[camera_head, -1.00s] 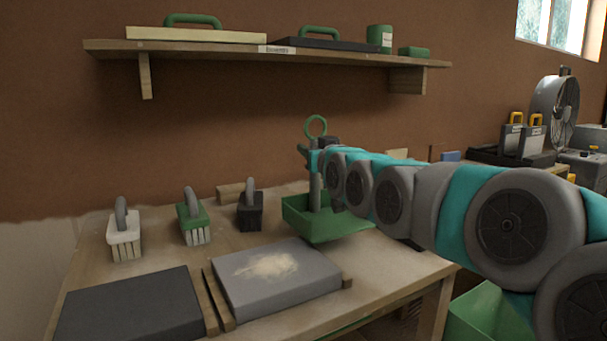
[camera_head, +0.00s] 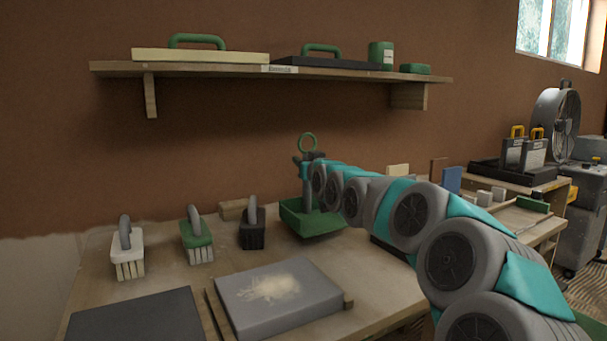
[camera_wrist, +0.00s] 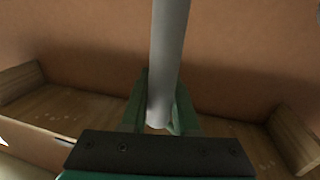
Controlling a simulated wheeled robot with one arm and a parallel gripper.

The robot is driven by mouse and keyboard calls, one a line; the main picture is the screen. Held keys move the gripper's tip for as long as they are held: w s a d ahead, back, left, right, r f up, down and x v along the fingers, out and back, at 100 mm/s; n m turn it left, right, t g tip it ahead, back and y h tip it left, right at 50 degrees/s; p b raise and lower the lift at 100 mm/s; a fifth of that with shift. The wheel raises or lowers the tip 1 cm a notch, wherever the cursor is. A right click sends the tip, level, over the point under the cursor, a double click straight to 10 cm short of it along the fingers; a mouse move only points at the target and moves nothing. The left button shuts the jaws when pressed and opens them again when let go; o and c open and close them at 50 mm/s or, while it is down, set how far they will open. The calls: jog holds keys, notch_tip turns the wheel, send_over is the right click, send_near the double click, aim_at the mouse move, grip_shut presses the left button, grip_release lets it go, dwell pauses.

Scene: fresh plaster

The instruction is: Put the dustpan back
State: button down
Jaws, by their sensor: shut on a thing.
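The dustpan (camera_head: 312,222) is a green pan with an upright grey handle topped by a green ring (camera_head: 307,143). It is at the back of the workbench, right of the black brush, with the pan level. I cannot tell whether it touches the bench top. My gripper (camera_head: 306,172) is shut on the upright handle below the ring. In the wrist view, the grey handle (camera_wrist: 170,55) stands between the green fingers; the pan is not clearly seen there.
A white brush (camera_head: 127,255), a green brush (camera_head: 197,240) and a black brush (camera_head: 252,230) stand left on the bench. A grey slab (camera_head: 277,290) with pale powder lies in front. A wall shelf (camera_head: 225,66) holding trowels and a green can hangs above.

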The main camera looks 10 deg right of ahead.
jog(key=shift+w+f+p, duration=0.1)
jog(key=shift+f+p, duration=0.2)
jog(key=shift+f, duration=1.5)
jog(key=shift+f, duration=0.2)
jog(key=c, duration=0.7)
grip_release()
jog(key=shift+o, duration=0.2)
jog(key=shift+r, duration=0.1)
jog(key=s, duration=0.4)
jog(key=s+d+b, duration=0.1)
jog(key=s, duration=0.3)
jog(key=s+b, duration=0.1)
jog(key=s, duration=0.3)
jog(key=shift+d+r, duration=0.1)
jog(key=shift+d, duration=0.1)
